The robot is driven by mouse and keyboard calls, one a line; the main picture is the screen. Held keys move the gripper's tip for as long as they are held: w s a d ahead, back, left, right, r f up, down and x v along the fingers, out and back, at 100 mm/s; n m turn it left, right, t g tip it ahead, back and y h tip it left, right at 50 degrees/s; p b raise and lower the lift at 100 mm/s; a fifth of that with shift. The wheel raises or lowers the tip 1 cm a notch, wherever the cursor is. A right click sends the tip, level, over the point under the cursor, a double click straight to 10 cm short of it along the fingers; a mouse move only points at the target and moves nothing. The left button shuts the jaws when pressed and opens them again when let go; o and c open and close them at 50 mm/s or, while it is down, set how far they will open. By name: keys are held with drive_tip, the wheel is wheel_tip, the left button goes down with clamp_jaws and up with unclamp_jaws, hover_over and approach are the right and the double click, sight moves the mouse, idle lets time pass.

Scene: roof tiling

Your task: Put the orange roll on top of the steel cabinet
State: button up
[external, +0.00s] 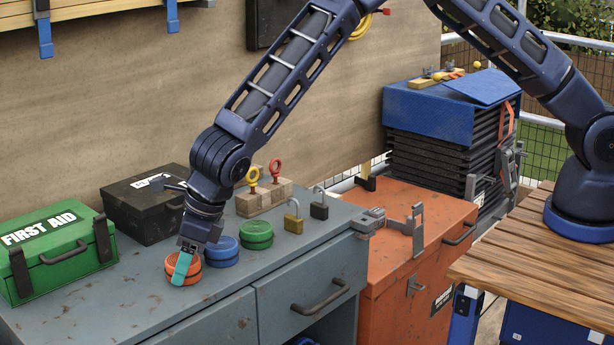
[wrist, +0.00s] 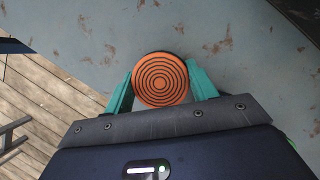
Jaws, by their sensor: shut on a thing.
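The orange roll (external: 184,270) is a short disc at the front of the grey steel cabinet's top (external: 120,300). In the wrist view its round top with dark rings (wrist: 160,79) lies between my teal fingers. My gripper (external: 183,264) points down and is shut on the roll, one finger at each side (wrist: 160,88). The roll appears at the level of the cabinet top; I cannot tell whether it touches it.
A blue roll (external: 222,252) stands close beside my gripper, with a green roll (external: 256,235) beyond. Padlocks (external: 294,217), a black box (external: 148,205) and a green first aid box (external: 58,250) stand around. The top's front left is clear. An orange chest (external: 405,250) stands right.

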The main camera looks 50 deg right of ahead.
drive_tip(key=shift+f, duration=0.15)
drive_tip(key=o, duration=1)
drive_tip(key=v, duration=1.2)
drive_tip(key=shift+r, duration=0.2)
